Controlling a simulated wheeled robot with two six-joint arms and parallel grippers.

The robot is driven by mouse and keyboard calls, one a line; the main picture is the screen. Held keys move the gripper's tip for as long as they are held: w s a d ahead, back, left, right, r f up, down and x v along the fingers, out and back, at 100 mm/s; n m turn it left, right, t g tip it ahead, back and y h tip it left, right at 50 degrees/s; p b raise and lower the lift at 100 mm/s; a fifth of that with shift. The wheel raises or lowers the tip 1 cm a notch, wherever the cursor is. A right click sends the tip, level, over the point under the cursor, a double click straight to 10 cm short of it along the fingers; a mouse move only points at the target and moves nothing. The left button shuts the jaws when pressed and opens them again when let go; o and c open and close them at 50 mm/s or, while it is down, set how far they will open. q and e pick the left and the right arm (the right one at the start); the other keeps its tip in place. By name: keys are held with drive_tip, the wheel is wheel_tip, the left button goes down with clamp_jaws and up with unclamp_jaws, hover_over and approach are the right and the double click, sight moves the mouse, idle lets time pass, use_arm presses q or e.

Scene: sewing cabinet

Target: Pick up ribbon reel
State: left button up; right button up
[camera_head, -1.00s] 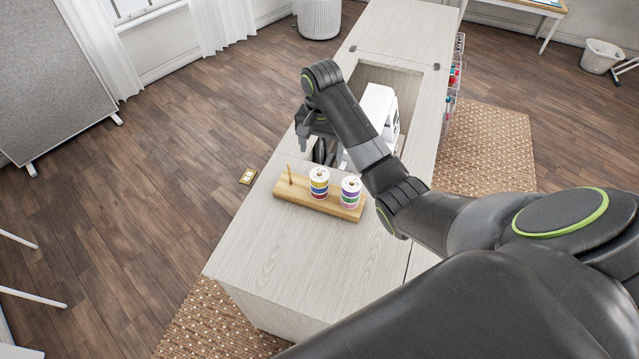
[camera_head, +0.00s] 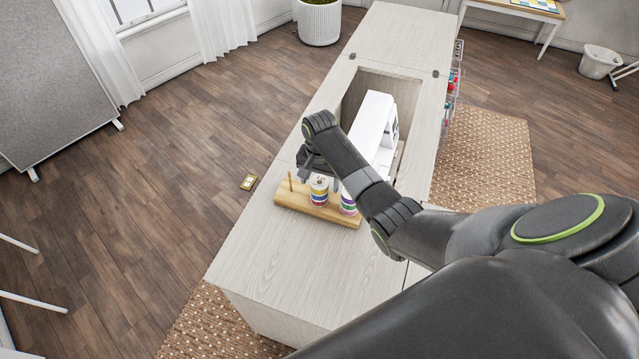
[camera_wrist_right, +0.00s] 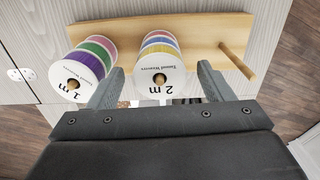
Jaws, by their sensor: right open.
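Two striped ribbon reels stand on pegs of a wooden holder (camera_head: 285,197) on the cabinet top. The left one in the head view, the "2 m" reel (camera_head: 319,197), has yellow, red and blue bands. The "1 m" reel (camera_head: 348,204) has purple and green bands and is partly covered by my arm. In the wrist view, the "2 m" reel (camera_wrist_right: 160,75) lies between the open fingers of my right gripper (camera_wrist_right: 158,85), with no visible grip on it. The "1 m" reel (camera_wrist_right: 82,66) is just outside the left finger. My left gripper is not in view.
The holder's bare peg (camera_head: 290,181) stands at its left end and shows at the right in the wrist view (camera_wrist_right: 238,62). A white sewing machine (camera_head: 372,125) sits in the cabinet recess behind. The cabinet top (camera_head: 290,260) in front is clear.

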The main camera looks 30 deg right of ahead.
drive_tip(key=c, duration=1)
drive_tip(key=shift+r, duration=0.1)
drive_tip(key=shift+c, duration=0.2)
wheel_tip(320, 180, up, 10)
drive_tip(key=shift+f+b, duration=0.1)
drive_tip(key=shift+b, duration=0.5)
